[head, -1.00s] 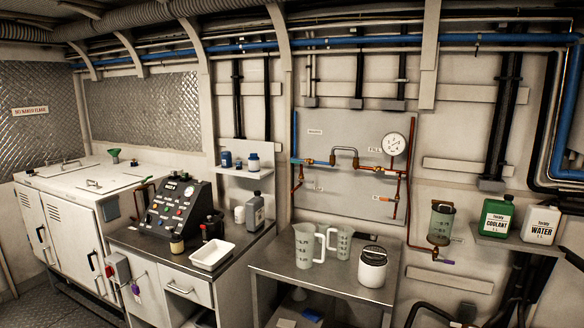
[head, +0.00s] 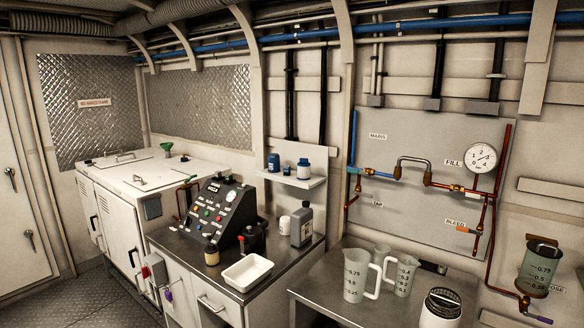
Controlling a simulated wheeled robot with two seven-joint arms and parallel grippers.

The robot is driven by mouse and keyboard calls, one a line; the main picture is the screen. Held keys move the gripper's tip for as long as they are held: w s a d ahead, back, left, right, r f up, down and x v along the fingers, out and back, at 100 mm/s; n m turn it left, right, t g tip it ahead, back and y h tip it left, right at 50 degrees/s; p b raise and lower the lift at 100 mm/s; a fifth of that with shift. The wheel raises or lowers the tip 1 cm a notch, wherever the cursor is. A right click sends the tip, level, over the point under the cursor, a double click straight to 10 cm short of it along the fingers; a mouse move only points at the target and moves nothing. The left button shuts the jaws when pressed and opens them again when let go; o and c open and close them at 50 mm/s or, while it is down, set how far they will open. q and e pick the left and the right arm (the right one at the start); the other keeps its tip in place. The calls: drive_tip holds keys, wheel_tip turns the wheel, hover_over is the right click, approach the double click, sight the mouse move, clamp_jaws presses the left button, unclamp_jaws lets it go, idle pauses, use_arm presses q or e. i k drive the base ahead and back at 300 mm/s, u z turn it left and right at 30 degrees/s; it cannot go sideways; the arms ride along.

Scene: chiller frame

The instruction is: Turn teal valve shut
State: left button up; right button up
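A small blue-to-teal handle (head: 355,170) sits at the left end of the copper pipe on the grey wall panel (head: 420,225), near the MAINS label. It is the closest match to a teal valve that I see; its exact colour and how far it is turned are too small to tell. An orange handle (head: 463,229) is by the BLEED label, and a purple handle (head: 543,320) is at the lower right, below a clear marked vessel (head: 540,268). Neither of my grippers is in view.
Several clear jugs (head: 356,280) and a white canister with a dark lid (head: 440,308) stand on the metal table (head: 320,290) below the panel. A control box (head: 222,210) and white tray (head: 247,270) are on the counter left. A pressure gauge (head: 481,158) is upper right.

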sight(357, 172)
drive_tip(key=u, duration=0.2)
drive_tip(key=i, duration=1.1)
drive_tip(key=z, duration=0.6)
drive_tip(key=i, duration=0.55)
drive_tip(key=z, duration=1.4)
drive_tip(key=k, duration=0.65)
drive_tip(key=u, duration=0.05)
